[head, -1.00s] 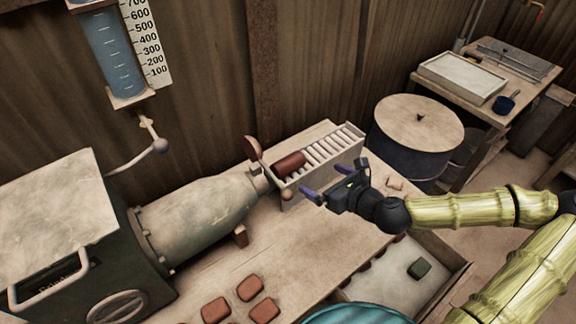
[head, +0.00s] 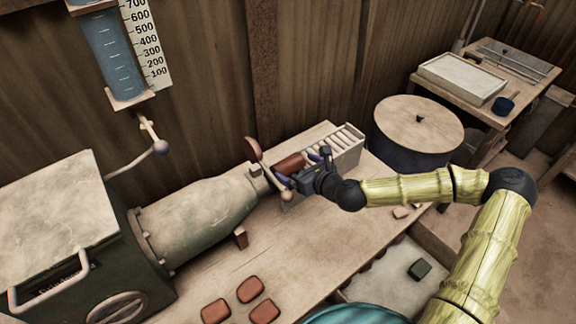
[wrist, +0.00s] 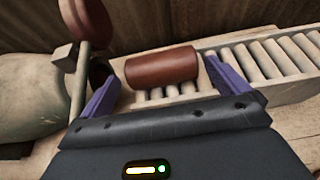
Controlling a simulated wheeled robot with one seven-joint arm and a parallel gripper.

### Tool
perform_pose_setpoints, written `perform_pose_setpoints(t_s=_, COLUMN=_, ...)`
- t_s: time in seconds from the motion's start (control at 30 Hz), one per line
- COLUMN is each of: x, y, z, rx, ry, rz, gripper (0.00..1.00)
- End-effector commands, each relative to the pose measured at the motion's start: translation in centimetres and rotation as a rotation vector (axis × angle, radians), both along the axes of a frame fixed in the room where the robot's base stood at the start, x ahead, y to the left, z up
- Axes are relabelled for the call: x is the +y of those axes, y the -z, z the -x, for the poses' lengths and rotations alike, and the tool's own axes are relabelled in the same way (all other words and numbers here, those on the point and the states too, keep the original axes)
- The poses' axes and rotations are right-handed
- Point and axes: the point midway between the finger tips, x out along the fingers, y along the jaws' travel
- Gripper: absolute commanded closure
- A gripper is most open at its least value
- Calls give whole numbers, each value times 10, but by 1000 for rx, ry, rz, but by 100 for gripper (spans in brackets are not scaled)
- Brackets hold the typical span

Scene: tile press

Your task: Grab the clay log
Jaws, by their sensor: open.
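The clay log (head: 290,164) is a short red-brown cylinder lying on the roller rack (head: 345,150) by the press nozzle. It also shows in the wrist view (wrist: 162,68), lying across the rollers. My gripper (head: 303,168) is open at the near side of the log. In the wrist view my gripper (wrist: 158,90) has one purple finger left of the log and one at its right end. The log's near face is visible between them, with a gap on the left side. In the head view the gripper partly hides the log and rollers.
A grey-green press (head: 200,212) stands left of the rack, with a lever ending in a red-brown disc (wrist: 86,20) close to the left finger. Several red tiles (head: 250,289) lie on the bench front. A round drum (head: 418,120) stands at the right.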

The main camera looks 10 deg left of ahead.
Motion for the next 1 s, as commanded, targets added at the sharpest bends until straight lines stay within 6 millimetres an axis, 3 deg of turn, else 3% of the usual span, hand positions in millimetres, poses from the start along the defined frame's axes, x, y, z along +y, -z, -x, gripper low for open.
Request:
perform_pose_setpoints(t_s=0.37, x=3, y=2, z=-2, rx=1, ry=0, rz=1, gripper=0)
perform_pose_setpoints(t_s=0.73, x=37, y=20, z=-33, rx=0, ry=0, rz=0, gripper=0)
perform_pose_setpoints(t_s=1.0, x=41, y=23, z=-37, rx=1, ry=0, rz=1, gripper=0)
